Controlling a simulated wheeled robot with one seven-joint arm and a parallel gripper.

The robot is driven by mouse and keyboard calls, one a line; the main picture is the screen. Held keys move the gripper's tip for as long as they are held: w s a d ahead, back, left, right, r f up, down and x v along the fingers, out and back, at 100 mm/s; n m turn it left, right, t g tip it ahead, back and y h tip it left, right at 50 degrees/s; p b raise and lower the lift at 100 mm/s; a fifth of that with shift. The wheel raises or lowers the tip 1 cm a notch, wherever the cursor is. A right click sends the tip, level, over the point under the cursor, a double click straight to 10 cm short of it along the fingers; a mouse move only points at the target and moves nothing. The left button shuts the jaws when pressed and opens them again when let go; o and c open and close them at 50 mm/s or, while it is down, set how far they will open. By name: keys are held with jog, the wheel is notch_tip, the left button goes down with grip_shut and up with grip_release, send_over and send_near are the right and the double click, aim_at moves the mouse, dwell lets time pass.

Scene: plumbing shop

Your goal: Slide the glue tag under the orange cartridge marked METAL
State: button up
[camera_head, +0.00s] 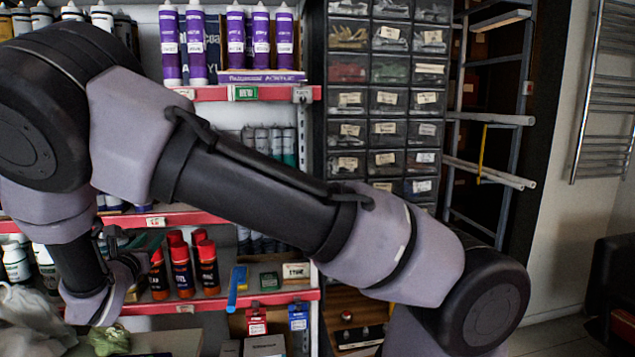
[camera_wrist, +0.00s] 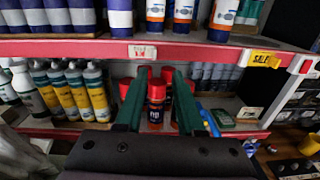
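My gripper (camera_wrist: 155,72) is open, its two dark green fingers spread on either side of a red-capped can (camera_wrist: 156,103) in the wrist view. I cannot tell whether the fingers touch it. Cartridges with orange lower parts (camera_wrist: 184,14) stand on the shelf above in the wrist view; their tops are cut off and no METAL mark is readable. A white tag with red print (camera_wrist: 142,51) is on that shelf's red edge; its wording is too small to read, so I cannot tell whether it is the glue tag. In the head view my arm partly hides the shelves.
Red-capped cans (camera_head: 182,269) stand on the lower shelf beside a blue tool (camera_head: 237,288). Yellow and grey bottles (camera_wrist: 72,92) stand left in the wrist view. A yellow SALE tag (camera_wrist: 265,58) is on the upper shelf edge. A drawer cabinet (camera_head: 390,70) stands to the right.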

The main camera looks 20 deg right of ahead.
jog(key=w+d+r+m+g+h, duration=0.1)
jog(key=d+r+m+g+h, duration=0.35)
jog(key=d, duration=0.75)
jog(key=w+d+r+m+g+h, duration=0.15)
jog(key=d+m+g, duration=0.35)
jog(key=d+m, duration=0.65)
jog(key=s+d+r+m+g+y, duration=0.2)
jog(key=s+d+r+m, duration=0.2)
jog(key=s+d+m, duration=0.1)
jog(key=s+d+r+m+g+y, duration=0.3)
jog(key=s+d+m, duration=0.2)
jog(key=d, duration=0.5)
jog(key=shift+s+d+r, duration=0.3)
jog(key=shift+s+r, duration=0.05)
jog(key=shift+s, duration=0.6)
jog(key=shift+g, duration=0.25)
